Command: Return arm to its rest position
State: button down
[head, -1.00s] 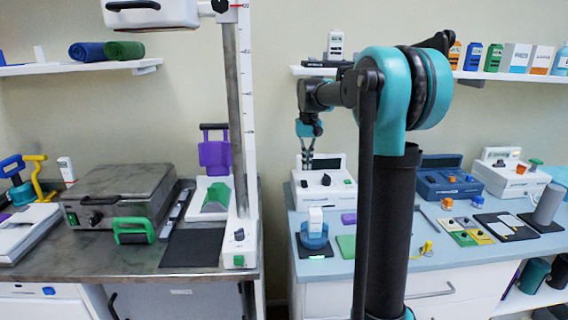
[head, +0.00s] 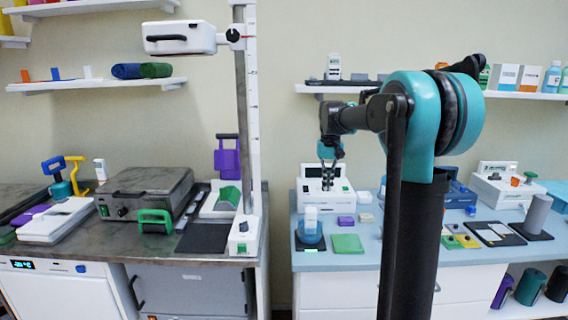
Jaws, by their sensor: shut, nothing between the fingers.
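My arm stands at the right of centre in the head view, its teal elbow raised and its forearm reaching left. My gripper (head: 328,184) hangs pointing down at the forearm's end, in front of a white device (head: 312,196) on the blue-topped counter. Its dark fingers look close together, with nothing visible between them. I cannot tell from this view how far it is from the device.
The blue-topped counter (head: 360,266) holds a blue jar (head: 309,229), a green pad (head: 347,243) and other devices. A steel table (head: 75,258) at left carries a grey box (head: 145,192). A tall measuring post (head: 243,130) and wall shelves (head: 95,86) also stand near.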

jog(key=s+d+f+t, duration=0.2)
jog(key=s+f, duration=0.9)
jog(key=s, duration=0.4)
jog(key=s+d+f+t, duration=0.1)
jog(key=s+f+t, duration=0.1)
jog(key=s+f, duration=0.9)
jog(key=s, duration=0.3)
jog(key=shift+s+d, duration=0.35)
jog(key=shift+d, duration=0.05)
